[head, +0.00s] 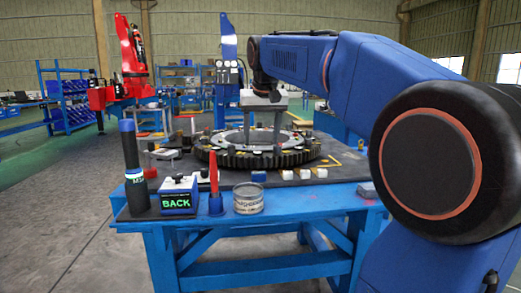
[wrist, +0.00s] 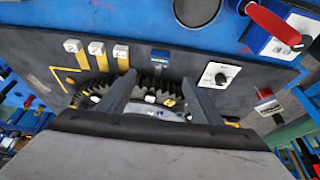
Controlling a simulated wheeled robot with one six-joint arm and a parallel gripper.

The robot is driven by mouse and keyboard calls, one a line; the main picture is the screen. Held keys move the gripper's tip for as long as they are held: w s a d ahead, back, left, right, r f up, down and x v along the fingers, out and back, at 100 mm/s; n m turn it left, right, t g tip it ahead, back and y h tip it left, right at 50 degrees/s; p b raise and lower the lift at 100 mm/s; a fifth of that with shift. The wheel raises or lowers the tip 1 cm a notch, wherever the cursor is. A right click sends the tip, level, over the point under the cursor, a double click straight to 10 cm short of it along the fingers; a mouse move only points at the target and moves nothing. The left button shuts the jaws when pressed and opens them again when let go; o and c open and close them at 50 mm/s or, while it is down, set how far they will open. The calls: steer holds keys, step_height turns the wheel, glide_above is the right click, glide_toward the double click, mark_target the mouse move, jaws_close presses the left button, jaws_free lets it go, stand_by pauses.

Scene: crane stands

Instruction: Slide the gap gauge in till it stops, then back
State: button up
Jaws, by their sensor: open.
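My gripper (head: 262,143) points down over the dark toothed ring (head: 228,160), its two fingers apart and nothing seen between them. In the wrist view my gripper (wrist: 160,84) spans part of the ring's toothed edge (wrist: 92,92). A small blue block (head: 258,176) lies on the dark mat just in front of the ring; it also shows in the wrist view (wrist: 160,56), beyond the fingertips. I cannot tell for sure which piece is the gap gauge. A box with a green display (head: 178,201) reading "BACK" stands at the front left.
A tall dark cylinder (head: 133,170), a red pointed piece (head: 214,174) and a round tin (head: 248,199) stand along the front edge of the blue table (head: 290,213). Several small white blocks (head: 320,173) sit front right of the ring. A white plate with a black knob (wrist: 219,76) lies nearby.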

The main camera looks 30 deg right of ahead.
steer(key=shift+v, duration=1.1)
steer(key=shift+s, duration=0.1)
steer(key=s+a+f+n, duration=0.1)
steer(key=s+a+f, duration=0.3)
steer(key=s+f, duration=0.5)
steer(key=s+a+f+n+y, duration=0.1)
steer(key=s+a+f, duration=0.3)
steer(key=s+f, duration=0.5)
steer(key=s+a+f+n, duration=0.2)
steer(key=s+a+f, duration=0.1)
steer(key=s+f, duration=0.7)
step_height(320, 180, down, 4)
steer(key=shift+a+t+y, duration=0.3)
steer(key=shift+a+t, duration=0.1)
